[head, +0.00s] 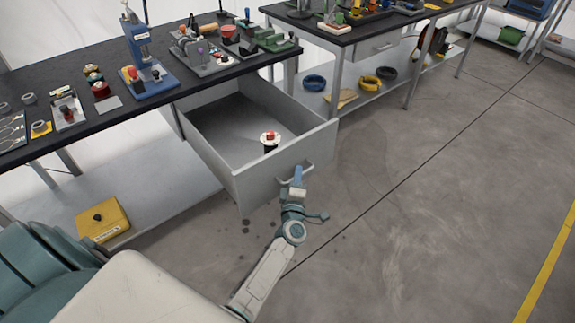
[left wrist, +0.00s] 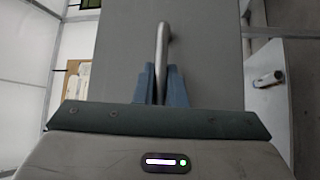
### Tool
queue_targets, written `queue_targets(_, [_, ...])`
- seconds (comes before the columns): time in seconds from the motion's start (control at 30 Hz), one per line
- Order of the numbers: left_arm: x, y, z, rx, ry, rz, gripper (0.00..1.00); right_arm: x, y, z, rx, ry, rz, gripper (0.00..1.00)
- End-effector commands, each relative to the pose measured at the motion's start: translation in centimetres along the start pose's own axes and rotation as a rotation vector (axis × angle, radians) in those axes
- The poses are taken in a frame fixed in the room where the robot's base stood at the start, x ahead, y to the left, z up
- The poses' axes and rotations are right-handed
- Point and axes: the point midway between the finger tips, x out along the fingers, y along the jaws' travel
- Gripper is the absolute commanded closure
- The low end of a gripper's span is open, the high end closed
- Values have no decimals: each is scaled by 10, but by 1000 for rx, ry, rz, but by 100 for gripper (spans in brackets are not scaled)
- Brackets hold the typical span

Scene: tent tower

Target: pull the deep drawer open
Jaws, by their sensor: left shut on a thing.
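The deep drawer (head: 228,183) is a grey metal box under the dark workbench, and it stands pulled well out. Its handle (head: 308,172) is a bar on the front panel. My left gripper (head: 298,180) is shut on this handle. In the left wrist view the blue fingers (left wrist: 162,84) close on both sides of the handle bar (left wrist: 162,45). A small white and black item with a red top (head: 270,140) stands inside the drawer. My right gripper is not in view.
The workbench (head: 60,95) carries tools and small parts. A yellow box (head: 102,218) lies on the lower shelf at left. A second bench (head: 350,35) with a closed drawer (head: 376,46) stands behind. The floor at right is clear.

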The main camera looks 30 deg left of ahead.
Motion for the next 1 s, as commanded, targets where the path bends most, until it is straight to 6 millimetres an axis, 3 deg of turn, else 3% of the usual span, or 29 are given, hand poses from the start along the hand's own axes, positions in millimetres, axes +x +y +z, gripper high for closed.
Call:
queue_targets(0.3, [-21,5,21,0,1,-1,100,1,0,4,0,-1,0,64])
queue_targets(0.73, [-23,5,22,0,1,0,100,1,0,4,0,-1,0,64])
queue_targets(0.77, [-23,5,22,0,1,0,85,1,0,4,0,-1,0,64])
queue_targets(0.87, [-23,5,22,0,1,0,67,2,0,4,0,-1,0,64])
queue_targets(1.0, [-22,6,22,0,1,0,67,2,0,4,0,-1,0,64])
